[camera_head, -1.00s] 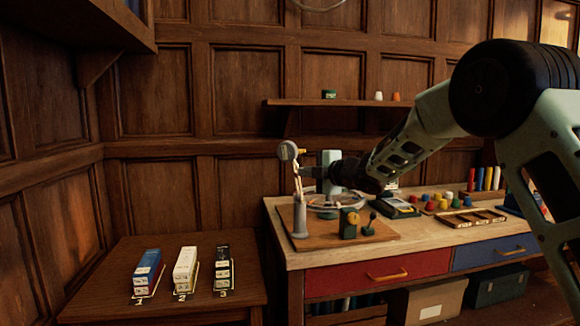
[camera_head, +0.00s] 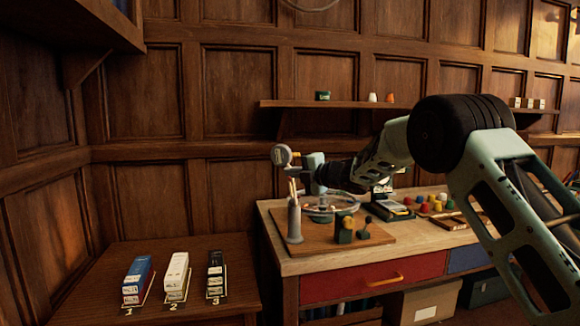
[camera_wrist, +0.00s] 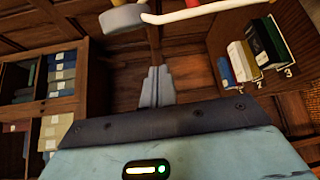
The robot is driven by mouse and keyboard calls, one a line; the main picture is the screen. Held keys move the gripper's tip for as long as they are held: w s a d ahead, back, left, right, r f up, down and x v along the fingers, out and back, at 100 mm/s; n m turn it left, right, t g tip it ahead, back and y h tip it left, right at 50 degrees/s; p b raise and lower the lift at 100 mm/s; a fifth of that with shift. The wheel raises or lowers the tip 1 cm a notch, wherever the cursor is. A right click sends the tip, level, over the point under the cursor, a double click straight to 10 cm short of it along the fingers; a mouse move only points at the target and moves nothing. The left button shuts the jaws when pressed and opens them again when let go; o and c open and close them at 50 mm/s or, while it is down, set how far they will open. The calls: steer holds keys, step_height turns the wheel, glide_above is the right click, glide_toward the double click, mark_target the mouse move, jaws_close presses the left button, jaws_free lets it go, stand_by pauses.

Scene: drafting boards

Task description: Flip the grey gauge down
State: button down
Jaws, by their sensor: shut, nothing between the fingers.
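The grey gauge (camera_head: 281,155) is a round disc raised above the left end of the wooden board, over a grey upright post (camera_head: 294,222). In the wrist view the gauge (camera_wrist: 121,18) is at the top, cut off by the frame edge, with a yellow tip and a pale bar running right from it. My gripper (camera_head: 291,172) is just below and right of the gauge in the head view. Its fingers (camera_wrist: 156,72) are shut and empty. A gap shows between the fingertips and the gauge in the wrist view; I cannot tell its depth.
The wooden board (camera_head: 345,247) on the workbench carries a dark green block (camera_head: 343,230) and a small black lever (camera_head: 366,226). A side table (camera_head: 190,260) at the left holds three numbered boxes. A wall shelf (camera_head: 335,104) is behind my arm.

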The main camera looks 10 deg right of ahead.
steer(key=w+p, duration=0.2)
steer(key=w, duration=0.1)
steer(key=w+p, duration=0.1)
steer(key=w, duration=0.1)
steer(key=shift+w+d, duration=0.25)
steer(key=shift+d, duration=0.15)
steer(key=d+f+m+t+b, duration=0.2)
steer(key=d+m+t+b, duration=0.1)
steer(key=d+b, duration=0.3)
steer(key=d+f+m+t+y+b, duration=0.1)
steer(key=d+f+m+t+b, duration=0.1)
steer(key=d+m+b, duration=0.4)
steer(key=shift+d+f+t+b, duration=0.35)
steer(key=shift+d+t+b, duration=0.1)
steer(key=shift+b, duration=0.7)
